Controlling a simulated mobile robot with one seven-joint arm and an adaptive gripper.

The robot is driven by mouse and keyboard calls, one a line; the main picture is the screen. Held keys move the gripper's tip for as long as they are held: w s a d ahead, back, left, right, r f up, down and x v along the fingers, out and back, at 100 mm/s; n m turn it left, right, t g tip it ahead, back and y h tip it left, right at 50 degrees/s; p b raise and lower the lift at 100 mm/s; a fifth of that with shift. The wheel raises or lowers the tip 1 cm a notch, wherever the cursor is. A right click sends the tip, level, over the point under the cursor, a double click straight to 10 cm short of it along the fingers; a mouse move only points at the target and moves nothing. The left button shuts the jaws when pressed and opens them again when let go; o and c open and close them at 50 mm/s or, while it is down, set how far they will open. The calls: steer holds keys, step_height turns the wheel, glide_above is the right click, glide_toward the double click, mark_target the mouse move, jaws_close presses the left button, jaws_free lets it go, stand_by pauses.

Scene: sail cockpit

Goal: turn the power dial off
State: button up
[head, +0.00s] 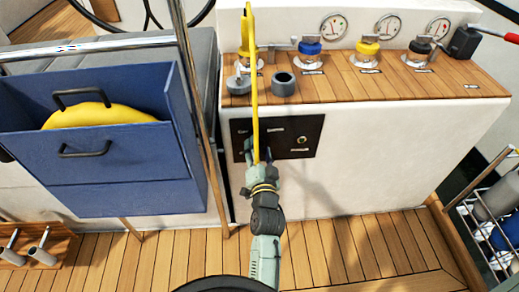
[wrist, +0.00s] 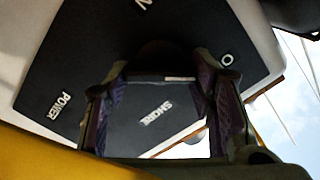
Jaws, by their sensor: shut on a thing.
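The black panel (head: 312,128) is set in the front of the white console, under its wooden top. My gripper (head: 258,150) is at the left part of this panel. In the wrist view its two fingers stand either side of a dark round dial (wrist: 160,54), and my gripper (wrist: 162,85) is shut on it. The dial is dark against a dark panel, so its pointer and exact setting cannot be read. Raised white labels show around it, among them "POWER" (wrist: 61,106) and "SHORE" (wrist: 158,114). In the head view the dial is hidden behind my gripper.
A thin yellow upright shape (head: 252,60) crosses in front of the console above my gripper. A small round fitting (head: 302,140) sits on the panel's right. A blue box with a yellow item (head: 100,116) and a metal post (head: 196,100) stand left. Capped fittings and gauges line the console top.

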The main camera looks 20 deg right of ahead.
mark_target(258, 116)
steer(key=o, duration=1.2)
steer(key=shift+c, duration=0.2)
step_height(258, 116, up, 10)
steer(key=shift+r, duration=0.1)
